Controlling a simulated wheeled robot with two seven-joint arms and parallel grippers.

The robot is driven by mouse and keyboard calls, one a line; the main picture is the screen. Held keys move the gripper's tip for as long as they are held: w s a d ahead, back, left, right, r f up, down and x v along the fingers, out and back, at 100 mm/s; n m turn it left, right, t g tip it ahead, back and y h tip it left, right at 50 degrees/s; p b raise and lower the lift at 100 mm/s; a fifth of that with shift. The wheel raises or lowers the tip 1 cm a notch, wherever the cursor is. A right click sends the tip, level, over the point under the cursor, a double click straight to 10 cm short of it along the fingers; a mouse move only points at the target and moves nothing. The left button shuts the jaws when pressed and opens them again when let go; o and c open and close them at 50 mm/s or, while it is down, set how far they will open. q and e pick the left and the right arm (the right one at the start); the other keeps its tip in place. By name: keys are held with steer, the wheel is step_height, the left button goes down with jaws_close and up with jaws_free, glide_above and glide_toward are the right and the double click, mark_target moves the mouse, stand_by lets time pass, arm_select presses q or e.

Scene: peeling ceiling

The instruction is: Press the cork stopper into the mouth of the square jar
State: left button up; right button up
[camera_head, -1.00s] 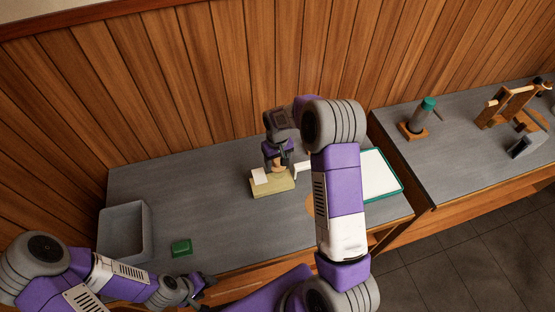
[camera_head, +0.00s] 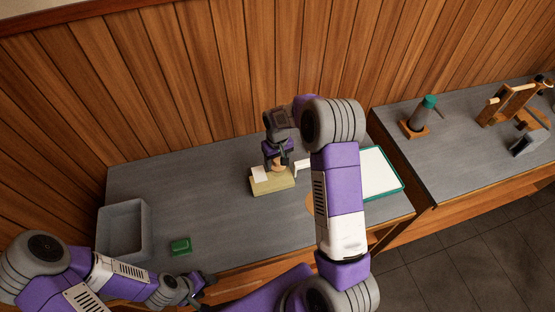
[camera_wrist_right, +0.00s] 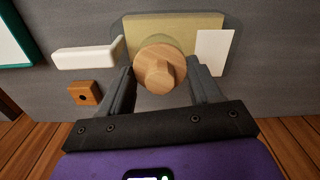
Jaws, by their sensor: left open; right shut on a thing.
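The cork stopper (camera_wrist_right: 160,70), a round light-wood disc with a knob, is between the fingers of my right gripper (camera_wrist_right: 158,82), which is shut on it. In the head view the stopper (camera_head: 278,166) is low over the olive-yellow block (camera_head: 273,186), with the right gripper (camera_head: 278,160) above it. In the wrist view a pale rounded edge shows just behind the stopper, against the block (camera_wrist_right: 150,28). My left gripper (camera_head: 205,284) is open and empty near the table's front edge.
A white card (camera_wrist_right: 213,52) is at the block's side. A white bar (camera_wrist_right: 88,57) and a small wooden cube with a hole (camera_wrist_right: 84,93) are close by. A grey bin (camera_head: 104,238), a green block (camera_head: 181,246) and a green-rimmed white tray (camera_head: 398,186) stand apart. The table's left middle is clear.

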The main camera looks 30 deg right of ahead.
steer(key=shift+f, duration=0.25)
steer(key=shift+f+b, duration=0.55)
steer(key=o, duration=1.3)
steer(key=shift+c, duration=0.2)
steer(key=shift+r, duration=0.1)
step_height(320, 180, up, 7)
steer(key=shift+r, duration=0.15)
steer(key=shift+r+p, duration=1.55)
steer(key=shift+r, duration=0.6)
steer(key=shift+f, duration=0.1)
